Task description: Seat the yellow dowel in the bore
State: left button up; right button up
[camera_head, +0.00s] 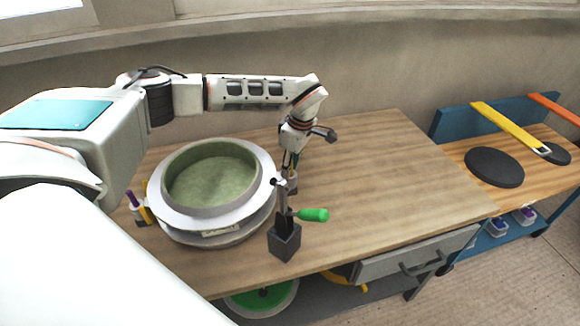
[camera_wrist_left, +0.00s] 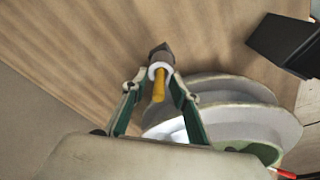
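My left gripper (camera_head: 289,168) points down at the table, just right of the round mould. A white ring (camera_wrist_left: 152,70) surrounds the dowel's far end. It may be the rim of the small white cup (camera_head: 292,187) under the gripper in the head view. A dark grey piece (camera_wrist_left: 162,51) lies beyond the ring. I cannot make out the bore. My right gripper is out of view.
A dark block (camera_head: 285,242) with a green-handled clamp (camera_head: 313,215) stands at the front edge; a dark box (camera_wrist_left: 283,42) shows at the wrist view's upper right. The wooden table (camera_head: 400,180) is clear on the right.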

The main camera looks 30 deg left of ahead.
pick_arm(q)
notch_tip(320, 180, up, 12)
jog(key=d+b, duration=0.1)
jog(key=d, duration=0.1)
dwell(0.4)
jog(key=shift+f, duration=0.15)
dwell(0.3)
